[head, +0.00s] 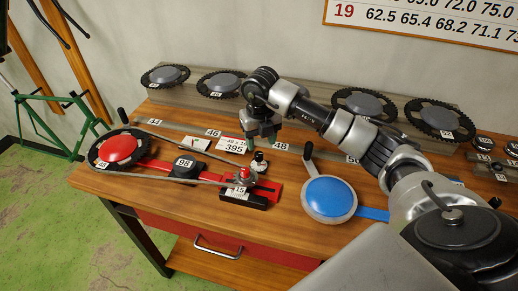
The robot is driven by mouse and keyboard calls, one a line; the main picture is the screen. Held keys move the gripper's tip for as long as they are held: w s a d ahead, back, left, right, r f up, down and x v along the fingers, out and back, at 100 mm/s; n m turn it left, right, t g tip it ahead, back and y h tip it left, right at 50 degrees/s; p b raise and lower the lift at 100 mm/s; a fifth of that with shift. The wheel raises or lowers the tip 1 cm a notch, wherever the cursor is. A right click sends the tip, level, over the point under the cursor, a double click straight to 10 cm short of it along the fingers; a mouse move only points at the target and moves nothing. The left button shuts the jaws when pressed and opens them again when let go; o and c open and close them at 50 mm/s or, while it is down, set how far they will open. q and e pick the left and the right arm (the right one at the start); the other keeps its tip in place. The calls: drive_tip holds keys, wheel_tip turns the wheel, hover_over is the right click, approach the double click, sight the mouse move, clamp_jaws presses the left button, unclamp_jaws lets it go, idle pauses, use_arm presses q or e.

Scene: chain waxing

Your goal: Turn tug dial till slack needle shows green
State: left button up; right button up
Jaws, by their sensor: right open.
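My right gripper (261,136) reaches in from the right and hangs open, fingers down. It is above the bench, just over a small dark knob on a pale base (259,161), with a visible gap. This knob may be the tug dial, but I cannot be sure. A small pale plate with coloured marks (195,143) may be the slack gauge; its needle is too small to read. A chain (165,135) runs from the red-hubbed chainring (118,149) to a small sprocket (243,175) at the block marked 15 on the red rail (150,164). My left gripper is out of view.
The wooden bench (165,215) also holds a black block marked 98 (184,167), a sign reading 395 (235,146) and a blue round pan with a handle (329,196). Several chainrings (166,75) line the back ledge.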

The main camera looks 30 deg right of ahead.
sight(259, 153)
drive_tip(key=f, duration=0.2)
drive_tip(key=w+f, duration=0.1)
drive_tip(key=f, duration=0.1)
drive_tip(key=shift+f+p, duration=0.35)
drive_tip(key=shift+p, duration=0.05)
drive_tip(key=shift+s+f, duration=0.2)
drive_tip(key=shift+f, duration=0.25)
drive_tip(key=shift+w+f, duration=0.1)
drive_tip(key=shift+w, duration=0.05)
